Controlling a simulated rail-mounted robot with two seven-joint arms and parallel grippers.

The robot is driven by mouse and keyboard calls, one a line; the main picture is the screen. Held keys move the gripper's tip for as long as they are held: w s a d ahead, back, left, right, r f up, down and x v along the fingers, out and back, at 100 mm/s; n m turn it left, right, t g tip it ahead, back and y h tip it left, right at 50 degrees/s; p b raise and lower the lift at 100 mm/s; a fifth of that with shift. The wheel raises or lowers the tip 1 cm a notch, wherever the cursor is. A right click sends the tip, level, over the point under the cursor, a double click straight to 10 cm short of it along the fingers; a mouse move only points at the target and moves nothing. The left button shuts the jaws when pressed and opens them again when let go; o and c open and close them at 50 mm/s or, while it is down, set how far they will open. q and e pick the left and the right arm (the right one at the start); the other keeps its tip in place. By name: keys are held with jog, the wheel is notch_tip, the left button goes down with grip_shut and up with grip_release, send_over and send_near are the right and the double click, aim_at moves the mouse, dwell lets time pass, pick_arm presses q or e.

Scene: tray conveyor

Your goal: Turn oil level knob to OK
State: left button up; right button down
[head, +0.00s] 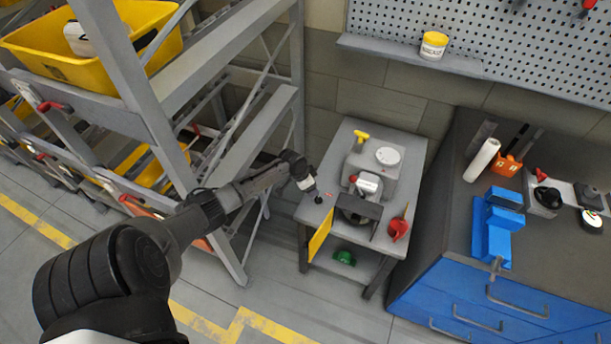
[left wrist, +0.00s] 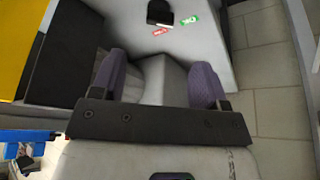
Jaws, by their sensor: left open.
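The oil level knob (head: 318,199) is a small black knob on the grey top of a small cart (head: 309,212), near its left corner. In the left wrist view the knob (left wrist: 160,11) is at the top edge, partly cut off. A red label (left wrist: 160,32) and a green label (left wrist: 189,20) lie beside it; their text is too small to read. I cannot tell for certain which label the knob points at. My left gripper (head: 308,186) is just above the knob. In the wrist view its two purple-grey fingers (left wrist: 161,72) are apart and empty, short of the knob. My right gripper is not in view.
A grey rack (head: 232,220) stands close on the left. A blue workbench (head: 440,285) with a vise (head: 497,230) is on the right.

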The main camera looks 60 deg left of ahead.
pick_arm(q)
jog(key=shift+p+v, duration=0.5)
jog(key=shift+v, duration=1.65)
